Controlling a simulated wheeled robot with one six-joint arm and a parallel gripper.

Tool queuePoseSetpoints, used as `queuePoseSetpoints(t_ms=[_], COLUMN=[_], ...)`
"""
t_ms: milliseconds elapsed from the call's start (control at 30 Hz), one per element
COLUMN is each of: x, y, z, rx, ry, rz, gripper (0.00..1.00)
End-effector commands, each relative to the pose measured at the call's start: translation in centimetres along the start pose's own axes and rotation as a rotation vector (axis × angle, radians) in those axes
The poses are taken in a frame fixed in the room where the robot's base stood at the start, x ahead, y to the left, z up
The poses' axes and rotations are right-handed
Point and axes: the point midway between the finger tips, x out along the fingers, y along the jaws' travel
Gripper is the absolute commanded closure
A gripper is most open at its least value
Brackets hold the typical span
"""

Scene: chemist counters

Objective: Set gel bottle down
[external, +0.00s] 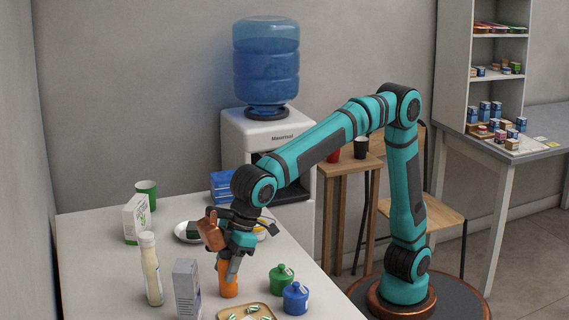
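An orange bottle (228,282), which I take to be the gel bottle, stands upright at or just above the white counter (90,250). My gripper (230,266) points down over it, with its fingers on either side of the bottle's upper part. The fingers appear closed on it. The fingers and wrist hide the bottle's top. I cannot tell for sure whether its base touches the counter.
Close by are a grey box (187,290), a cream bottle (151,270), a green jar (282,279), a blue jar (296,298) and a wooden tray (222,313). Farther back are a white plate (181,236), a carton (136,219) and a green cup (146,194).

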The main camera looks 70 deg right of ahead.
Motion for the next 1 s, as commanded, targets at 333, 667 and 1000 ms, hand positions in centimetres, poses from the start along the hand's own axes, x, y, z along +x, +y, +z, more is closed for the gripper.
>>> queuePoseSetpoints(t_ms=[333,667,1000], x=[0.0,-3.0,-9.4], y=[0.0,0.0,0.0], z=[0.0,-0.1,-0.1], rx=[0.0,0.0,0.0], ry=[0.0,0.003,0.003], rz=[0.0,-0.001,-0.001], gripper=[0.38,0.38,0.38])
